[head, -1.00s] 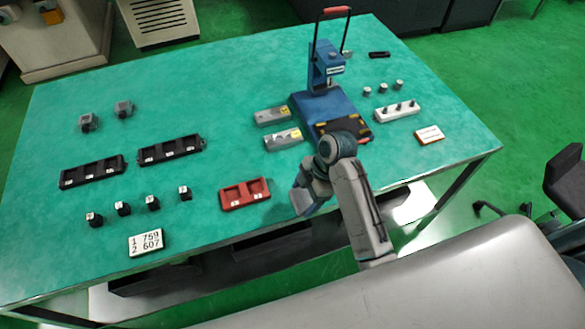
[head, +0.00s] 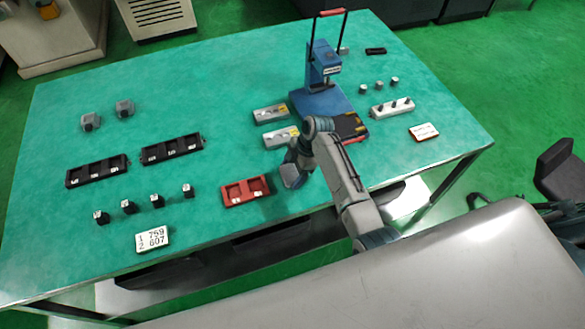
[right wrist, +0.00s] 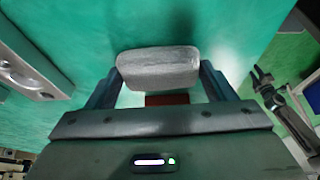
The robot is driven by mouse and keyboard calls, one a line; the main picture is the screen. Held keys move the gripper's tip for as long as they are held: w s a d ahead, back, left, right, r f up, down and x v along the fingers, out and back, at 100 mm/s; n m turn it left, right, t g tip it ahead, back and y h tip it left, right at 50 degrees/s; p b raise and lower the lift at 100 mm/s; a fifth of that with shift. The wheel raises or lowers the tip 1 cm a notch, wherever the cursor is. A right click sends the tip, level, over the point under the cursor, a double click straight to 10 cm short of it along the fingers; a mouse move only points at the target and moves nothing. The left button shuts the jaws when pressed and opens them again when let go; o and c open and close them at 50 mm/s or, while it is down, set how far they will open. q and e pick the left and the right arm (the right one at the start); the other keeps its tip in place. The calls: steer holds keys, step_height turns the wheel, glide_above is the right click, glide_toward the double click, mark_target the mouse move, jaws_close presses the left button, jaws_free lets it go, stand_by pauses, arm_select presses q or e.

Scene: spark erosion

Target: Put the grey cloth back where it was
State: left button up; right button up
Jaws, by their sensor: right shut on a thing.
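The grey cloth (right wrist: 158,68) shows in the right wrist view as a pale, rounded pad between the two fingers of my right gripper (right wrist: 160,84). The gripper is shut on it. In the head view my right gripper (head: 292,172) points down over the front part of the table, just right of the red tray (head: 246,190) with two recesses. The cloth is hard to tell from the gripper there. My left gripper is not in the head view.
A blue press (head: 322,90) stands behind my right arm, with two grey blocks (head: 270,113) (head: 281,137) left of it. Two black trays (head: 97,171) (head: 171,149), small black parts and a number card (head: 153,239) lie to the left.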

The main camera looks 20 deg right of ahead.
steer(key=shift+f, duration=0.2)
steer(key=o, duration=0.9)
steer(key=shift+r, duration=0.1)
steer(key=shift+b+v, duration=1.9)
steer(key=shift+v, duration=4.25)
